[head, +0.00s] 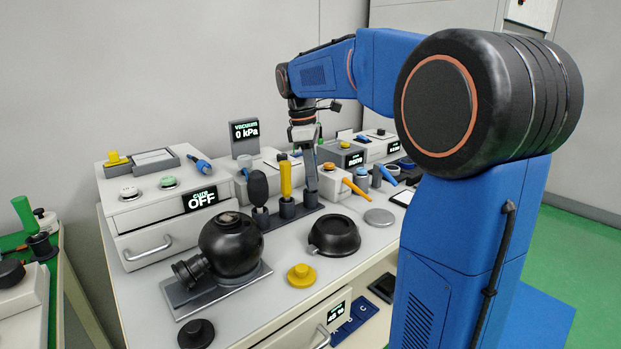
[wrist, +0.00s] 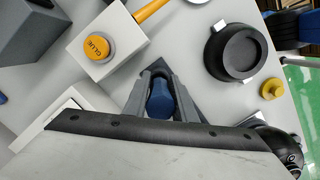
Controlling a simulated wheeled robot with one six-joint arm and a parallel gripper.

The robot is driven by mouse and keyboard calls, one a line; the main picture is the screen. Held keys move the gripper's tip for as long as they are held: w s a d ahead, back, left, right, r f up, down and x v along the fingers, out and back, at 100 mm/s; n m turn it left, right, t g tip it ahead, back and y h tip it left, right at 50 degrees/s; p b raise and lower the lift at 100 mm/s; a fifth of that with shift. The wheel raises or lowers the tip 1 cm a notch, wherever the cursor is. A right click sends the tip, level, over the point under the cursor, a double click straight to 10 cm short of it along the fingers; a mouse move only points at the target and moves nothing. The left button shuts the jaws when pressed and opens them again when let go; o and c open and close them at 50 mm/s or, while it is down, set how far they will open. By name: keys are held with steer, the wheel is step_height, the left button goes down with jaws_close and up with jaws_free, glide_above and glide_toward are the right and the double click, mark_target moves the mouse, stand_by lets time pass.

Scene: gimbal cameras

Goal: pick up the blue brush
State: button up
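The blue brush shows in the wrist view as a rounded blue handle (wrist: 160,98) between the two grey fingers of my gripper (wrist: 159,85). In the head view my gripper (head: 310,180) points straight down at the right end of the dark tool rack (head: 272,222), beside a yellow handle (head: 286,180) and a black handle (head: 259,187). In the head view the fingers hide the brush, and its lower end is hidden in both views. The fingers flank the handle closely; I cannot tell whether they press on it.
A box with an orange glue button (wrist: 97,47) stands close to the gripper. A black round dish (head: 334,236), a yellow knob (head: 301,275) and a black sphere on a stand (head: 231,244) occupy the front of the table. Another blue-handled item (head: 203,166) lies on the cure box (head: 160,200).

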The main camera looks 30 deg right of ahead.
steer(key=shift+c, duration=0.8)
steer(key=shift+r, duration=0.1)
